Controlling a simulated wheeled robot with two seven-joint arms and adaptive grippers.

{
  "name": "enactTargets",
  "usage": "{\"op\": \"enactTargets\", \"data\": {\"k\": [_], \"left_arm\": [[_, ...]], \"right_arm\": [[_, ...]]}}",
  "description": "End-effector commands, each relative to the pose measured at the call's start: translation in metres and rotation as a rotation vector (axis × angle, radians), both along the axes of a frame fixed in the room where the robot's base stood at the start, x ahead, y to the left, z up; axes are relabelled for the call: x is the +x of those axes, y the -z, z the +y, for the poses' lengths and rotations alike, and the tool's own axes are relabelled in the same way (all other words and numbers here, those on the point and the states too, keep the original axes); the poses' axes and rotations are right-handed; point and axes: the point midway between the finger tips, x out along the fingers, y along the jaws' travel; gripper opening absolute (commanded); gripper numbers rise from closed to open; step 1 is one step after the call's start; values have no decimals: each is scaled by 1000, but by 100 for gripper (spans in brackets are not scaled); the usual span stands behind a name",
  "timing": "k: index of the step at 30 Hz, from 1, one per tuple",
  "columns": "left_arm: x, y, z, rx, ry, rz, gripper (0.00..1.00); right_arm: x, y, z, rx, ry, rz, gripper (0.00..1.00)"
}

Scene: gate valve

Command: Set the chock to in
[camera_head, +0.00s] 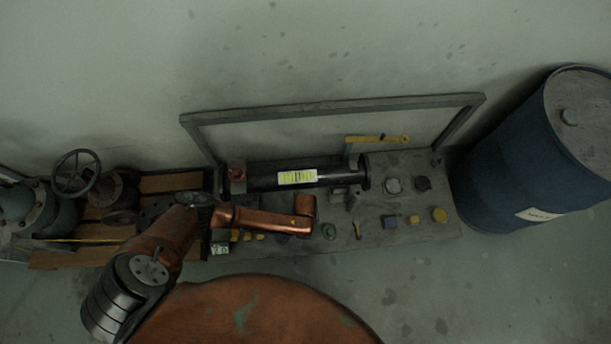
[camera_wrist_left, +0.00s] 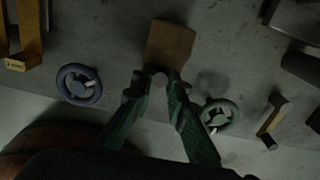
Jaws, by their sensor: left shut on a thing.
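In the left wrist view, a brown wedge-like block (camera_wrist_left: 170,43), apparently the chock, sits on the grey panel. My left gripper (camera_wrist_left: 159,74) is shut on its near end with green fingers. A purple handwheel (camera_wrist_left: 79,84) is left of the fingers and a green handwheel (camera_wrist_left: 219,116) is right of them. The green handwheel also shows in the head view (camera_head: 328,231). There, my copper left arm reaches in over the panel, and its wrist hides the gripper and the block. My right gripper is not in view.
A black cylinder with a yellow label (camera_head: 297,177) lies along the panel's back. A yellow lever (camera_head: 378,139) is above it. A small brown lever (camera_wrist_left: 271,121) is beyond the green wheel. A blue drum (camera_head: 520,160) stands right; valves with handwheels (camera_head: 75,172) stand left.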

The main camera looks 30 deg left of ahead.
Motion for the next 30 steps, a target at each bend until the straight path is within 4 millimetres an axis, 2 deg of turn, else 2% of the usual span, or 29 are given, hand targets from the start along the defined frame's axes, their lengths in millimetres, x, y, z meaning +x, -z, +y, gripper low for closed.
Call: {"op": "enactTargets", "data": {"k": [3,6,10,18,19,26,30], "left_arm": [[22,-1,15,5,-4,-6,0],[36,0,25,6,-4,-5,0],[43,0,30,4,-2,-4,0],[46,-1,32,5,-3,-7,0],[46,-1,32,6,-3,-8,16],[45,-1,32,5,-3,-6,32],[44,0,31,5,-2,-5,32]], "right_arm": [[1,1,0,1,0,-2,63],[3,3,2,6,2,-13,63],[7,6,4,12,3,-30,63],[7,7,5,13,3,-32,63],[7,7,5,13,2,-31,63],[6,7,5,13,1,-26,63],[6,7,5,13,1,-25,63]]}}
